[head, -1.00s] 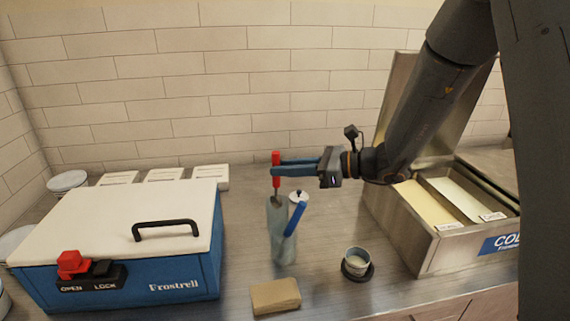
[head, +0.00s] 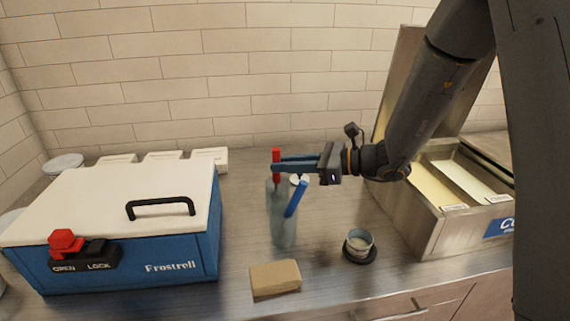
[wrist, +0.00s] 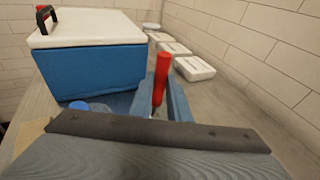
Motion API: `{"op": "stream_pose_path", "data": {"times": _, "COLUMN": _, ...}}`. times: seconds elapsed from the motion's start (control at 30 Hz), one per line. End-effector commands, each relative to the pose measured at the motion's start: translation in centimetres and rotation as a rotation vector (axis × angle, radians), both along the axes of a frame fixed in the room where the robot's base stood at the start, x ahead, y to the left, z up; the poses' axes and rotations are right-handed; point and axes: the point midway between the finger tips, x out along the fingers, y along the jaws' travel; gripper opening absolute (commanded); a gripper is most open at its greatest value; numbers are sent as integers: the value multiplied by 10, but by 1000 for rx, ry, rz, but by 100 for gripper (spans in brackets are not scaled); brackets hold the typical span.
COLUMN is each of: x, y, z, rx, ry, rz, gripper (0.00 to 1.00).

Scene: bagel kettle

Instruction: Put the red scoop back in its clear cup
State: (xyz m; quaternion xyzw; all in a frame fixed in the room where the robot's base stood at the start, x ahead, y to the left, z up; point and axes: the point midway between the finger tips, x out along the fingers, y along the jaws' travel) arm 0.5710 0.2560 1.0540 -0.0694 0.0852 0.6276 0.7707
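The red scoop (head: 276,156) stands nearly upright with its red handle above the clear cup (head: 283,228) and its lower end inside the cup's mouth. My gripper (head: 277,163) comes in from the right, with its blue fingers around the handle. The wrist view shows the red handle (wrist: 162,80) between the two fingers, apparently gripped. A blue-handled tool (head: 296,198) leans to the right in the same cup. The depth of the scoop's lower end is hard to make out through the cup.
A blue cooler (head: 185,255) with a white lid stands at left. A tan block (head: 275,278) lies in front of the cup. A small cup (head: 359,243) on a dark base stands to the right.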

Motion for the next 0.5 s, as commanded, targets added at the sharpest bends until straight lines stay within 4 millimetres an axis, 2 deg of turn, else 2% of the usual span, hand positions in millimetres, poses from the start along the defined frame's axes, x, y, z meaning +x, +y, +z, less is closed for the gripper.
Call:
{"op": "stream_pose_path", "data": {"times": 0.03, "x": 0, "y": 0, "z": 0, "rx": 0, "ry": 0, "rz": 0, "gripper": 22}}
{"op": "stream_pose_path", "data": {"times": 0.13, "x": 0, "y": 0, "z": 0, "rx": 0, "ry": 0, "rz": 0, "gripper": 37}}
{"op": "stream_pose_path", "data": {"times": 0.5, "x": 0, "y": -5, "z": 1, "rx": 0, "ry": 0, "rz": -2, "gripper": 37}}
